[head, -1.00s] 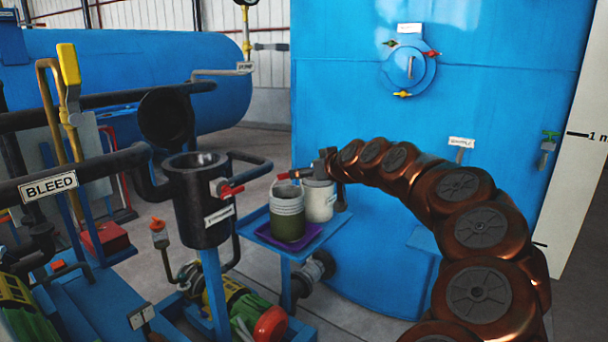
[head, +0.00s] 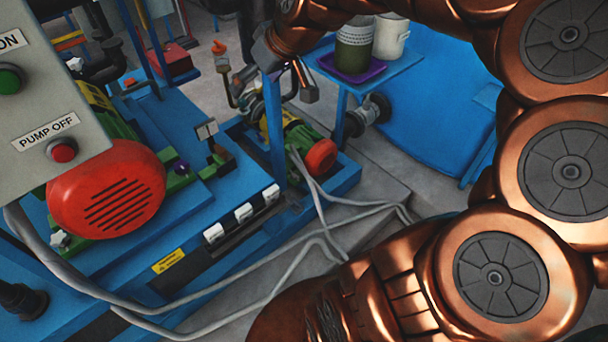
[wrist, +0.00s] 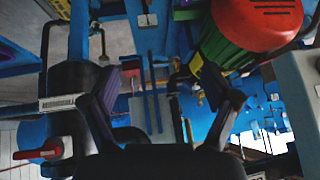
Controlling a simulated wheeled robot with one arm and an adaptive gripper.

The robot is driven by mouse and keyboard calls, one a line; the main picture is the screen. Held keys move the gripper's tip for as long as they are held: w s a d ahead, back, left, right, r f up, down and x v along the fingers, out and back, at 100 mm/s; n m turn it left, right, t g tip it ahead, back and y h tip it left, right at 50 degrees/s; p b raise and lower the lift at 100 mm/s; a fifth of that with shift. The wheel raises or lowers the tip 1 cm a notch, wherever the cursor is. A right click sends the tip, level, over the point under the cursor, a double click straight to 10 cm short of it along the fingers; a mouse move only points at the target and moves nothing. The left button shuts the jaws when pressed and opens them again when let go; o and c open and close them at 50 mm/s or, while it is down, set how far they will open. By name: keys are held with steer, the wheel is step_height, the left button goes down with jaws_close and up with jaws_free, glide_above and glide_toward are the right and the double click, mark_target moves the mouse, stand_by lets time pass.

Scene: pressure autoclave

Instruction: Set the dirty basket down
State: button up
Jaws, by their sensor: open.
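A grey basket with a dark green lower part (head: 355,45) stands upright on a purple tray (head: 346,73) at the top of the head view; its upper end is cut off. I cannot tell for sure that it is the dirty one. A white bucket (head: 391,38) stands close beside it on the right. My gripper (head: 287,76) is left of the tray, apart from both containers. In the wrist view my gripper (wrist: 157,76) is open, with its two fingers wide apart and nothing held between them. No basket is recognisable in the wrist view.
A small blue table (head: 385,72) carries the tray. Left of it are a blue pump skid (head: 180,245) with a red motor cover (head: 108,190), a control box (head: 50,90) and loose grey cables (head: 320,215). The wrist view shows a dark pipe vessel and red-handled valve (wrist: 38,153).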

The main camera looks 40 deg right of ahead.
steer(key=s+a+f+g, duration=0.4)
steer(key=s+a+f, duration=0.2)
steer(key=s+a, duration=0.3)
steer(key=s+f+g+h, duration=0.1)
steer(key=s+f+g, duration=0.1)
steer(key=s, duration=0.7)
steer(key=s+f+m+g+h, duration=0.1)
steer(key=s+f+g, duration=0.1)
steer(key=s+f, duration=0.3)
steer(key=s, duration=0.4)
steer(key=shift+g, duration=0.4)
step_height(320, 180, up, 10)
steer(key=p, duration=0.9)
steer(key=shift+p, duration=0.3)
